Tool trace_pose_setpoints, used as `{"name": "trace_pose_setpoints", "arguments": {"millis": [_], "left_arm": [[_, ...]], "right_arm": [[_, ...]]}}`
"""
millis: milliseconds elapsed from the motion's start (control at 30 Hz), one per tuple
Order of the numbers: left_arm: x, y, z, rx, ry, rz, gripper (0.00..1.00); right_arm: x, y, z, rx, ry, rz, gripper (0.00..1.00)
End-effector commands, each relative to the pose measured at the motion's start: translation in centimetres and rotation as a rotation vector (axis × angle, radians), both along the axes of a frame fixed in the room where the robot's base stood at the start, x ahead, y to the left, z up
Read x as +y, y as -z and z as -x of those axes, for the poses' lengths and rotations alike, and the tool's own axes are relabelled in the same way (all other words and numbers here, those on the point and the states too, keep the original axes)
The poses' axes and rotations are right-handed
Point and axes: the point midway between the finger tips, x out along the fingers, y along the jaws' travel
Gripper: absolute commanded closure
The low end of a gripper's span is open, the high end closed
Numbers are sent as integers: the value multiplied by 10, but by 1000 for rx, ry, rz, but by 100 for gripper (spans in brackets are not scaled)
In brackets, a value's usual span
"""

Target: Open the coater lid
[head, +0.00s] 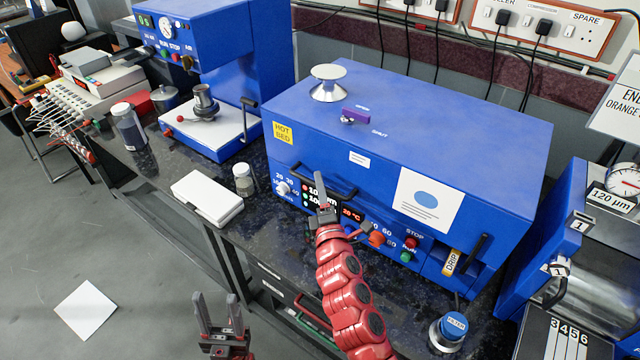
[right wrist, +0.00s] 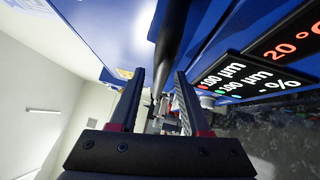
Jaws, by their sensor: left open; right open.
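The coater is the large blue box (head: 440,125) with a yellow "HOT BED" label, and its lid looks down. A black bar handle (head: 343,191) runs along the upper front edge. My right gripper (head: 322,188) is at this handle, open and empty. In the right wrist view the dark handle bar (right wrist: 171,35) lines up with the gap between my open fingers (right wrist: 160,80); whether it lies between them or just beyond, I cannot tell. A purple latch (head: 356,115) sits on the top between "OPEN" and "SHUT" marks. My left gripper (head: 220,308) is open and empty, low in front of the bench.
A white box (head: 207,198) and a small jar (head: 243,180) are on the dark bench to the left. A filter jar (head: 449,330) stands at front right. Another blue machine (head: 222,50) is behind left.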

Motion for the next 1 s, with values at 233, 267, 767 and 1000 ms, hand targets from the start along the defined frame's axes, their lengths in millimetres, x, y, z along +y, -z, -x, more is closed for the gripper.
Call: {"name": "trace_pose_setpoints", "arguments": {"millis": [233, 267, 767, 1000], "left_arm": [[0, -1, 0, 0, 0, 0, 50], [0, -1, 0, 0, 0, 0, 50], [0, -1, 0, 0, 0, 0, 50], [0, 0, 0, 0, 0, 0, 50]], "right_arm": [[1, -1, -3, -2, -1, 0, 53], [1, -1, -3, -2, -1, 0, 53], [1, -1, -3, -1, -1, 0, 100], [1, -1, -3, -1, -1, 0, 100]]}}
